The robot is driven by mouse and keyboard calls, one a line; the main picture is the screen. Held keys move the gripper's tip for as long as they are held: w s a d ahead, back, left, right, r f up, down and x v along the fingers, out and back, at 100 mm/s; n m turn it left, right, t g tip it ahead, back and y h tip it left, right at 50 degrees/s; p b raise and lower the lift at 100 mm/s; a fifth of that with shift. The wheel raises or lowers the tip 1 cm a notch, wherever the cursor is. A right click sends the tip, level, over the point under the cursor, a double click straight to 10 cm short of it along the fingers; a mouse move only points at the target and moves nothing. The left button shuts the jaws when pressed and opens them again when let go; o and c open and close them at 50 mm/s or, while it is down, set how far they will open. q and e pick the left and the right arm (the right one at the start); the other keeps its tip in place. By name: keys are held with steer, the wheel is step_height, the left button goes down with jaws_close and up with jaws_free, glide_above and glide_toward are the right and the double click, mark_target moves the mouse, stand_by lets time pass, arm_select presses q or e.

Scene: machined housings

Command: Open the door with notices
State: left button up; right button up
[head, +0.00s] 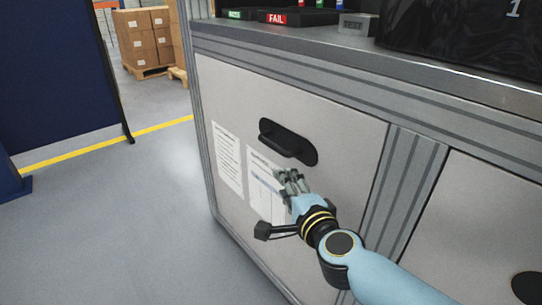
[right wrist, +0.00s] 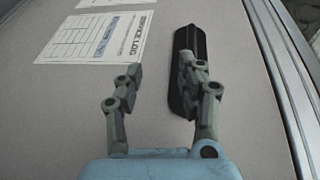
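The door with notices (head: 343,118) is a light grey panel in a metal-framed cabinet and looks shut. Two white paper notices, the left one (head: 228,158) and the right one (head: 264,185), are on its left half. A black handle (head: 287,141) sits right of them, and it also shows in the right wrist view (right wrist: 187,70). My right gripper (head: 289,177) is just below the handle in the head view. In the right wrist view its fingers (right wrist: 160,75) are apart with nothing between them; the right finger overlaps the handle. Contact cannot be told. My left gripper is out of view.
The cabinet top holds a black tray with a red FAIL label (head: 277,18), a green-labelled tray (head: 236,14) and a grey box (head: 357,25). A second door (head: 480,220) is at right. Open floor (head: 130,220) lies left; a dark blue partition (head: 55,70) stands beyond.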

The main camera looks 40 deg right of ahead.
mark_target(274, 149)
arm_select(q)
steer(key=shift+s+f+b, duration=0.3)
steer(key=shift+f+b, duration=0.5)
arm_select(e)
steer(key=w+d+r+m, duration=0.1)
steer(key=w, duration=0.2)
steer(key=w+d+r, duration=0.1)
steer(key=w, duration=0.3)
steer(key=w+d+r+m+h, duration=0.1)
steer(key=w+d, duration=0.1)
steer(key=w, duration=0.2)
steer(key=shift+r+m, duration=0.2)
steer(key=shift+m, duration=0.1)
steer(key=shift+c, duration=0.3)
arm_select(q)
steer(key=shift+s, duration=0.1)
arm_select(e)
jaws_close()
